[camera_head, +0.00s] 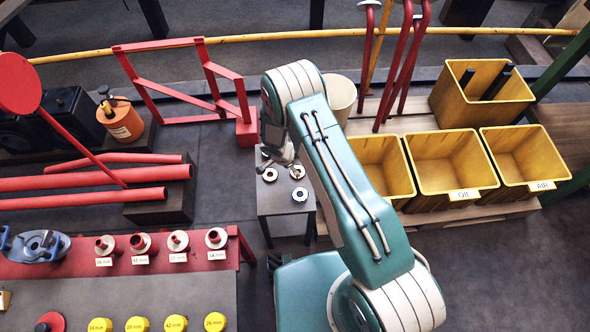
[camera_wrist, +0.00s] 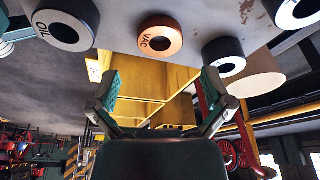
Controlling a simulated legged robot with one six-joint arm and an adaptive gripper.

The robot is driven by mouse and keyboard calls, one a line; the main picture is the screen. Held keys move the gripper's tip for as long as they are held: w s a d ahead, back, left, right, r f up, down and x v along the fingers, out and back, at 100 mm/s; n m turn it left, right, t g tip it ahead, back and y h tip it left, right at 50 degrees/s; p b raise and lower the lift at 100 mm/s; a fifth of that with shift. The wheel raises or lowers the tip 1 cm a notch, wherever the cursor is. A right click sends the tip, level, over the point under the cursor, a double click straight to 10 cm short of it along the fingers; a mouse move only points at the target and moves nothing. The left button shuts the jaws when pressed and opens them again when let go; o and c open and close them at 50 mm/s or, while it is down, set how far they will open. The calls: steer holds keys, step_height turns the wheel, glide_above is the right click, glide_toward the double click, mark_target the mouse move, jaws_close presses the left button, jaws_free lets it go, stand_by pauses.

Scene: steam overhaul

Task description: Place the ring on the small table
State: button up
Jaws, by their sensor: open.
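The small table (camera_head: 283,207) is a dark grey stand in the middle of the head view. Several rings lie on its top, among them a white ring (camera_head: 300,189) near its right edge. In the wrist view an orange ring marked VAC (camera_wrist: 174,38) is above and between the fingers, with a white ring marked OIL (camera_wrist: 44,29) to its left and another white ring (camera_wrist: 216,50) to its right. My gripper (camera_head: 276,160) is over the table's far end, partly hidden by my arm. In the wrist view my gripper (camera_wrist: 160,88) is open, with nothing between its fingers.
Yellow bins (camera_head: 443,187), labelled OIL and AIR among others, stand on the right. A beige bucket (camera_head: 341,97) is behind my arm. A red-edged bench (camera_head: 100,268) with labelled rings and yellow caps is at lower left. Red pipes (camera_head: 85,200) lie left. Floor left of the table is clear.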

steer(key=s+d+r+n+t, duration=0.1)
steer(key=s+d+r+n, duration=0.15)
steer(key=r, duration=1.65)
steer(key=s+d+r+n+t, duration=0.15)
steer(key=d+r, duration=0.25)
steer(key=r, duration=1.4)
steer(key=s+d+r+n+t+y, duration=0.1)
steer(key=s+r+n, duration=0.3)
steer(key=s+r, duration=0.4)
steer(key=s+d+r+n+y, duration=0.2)
steer(key=s+r+n, duration=0.3)
steer(key=s, duration=0.8)
step_height(320, 180, up, 3)
steer(key=shift+s+d+f+t, duration=0.15)
steer(key=shift+s+d+t, duration=0.15)
steer(key=shift+d, duration=0.6)
steer(key=shift+w, duration=0.1)
steer(key=shift+c, duration=0.3)
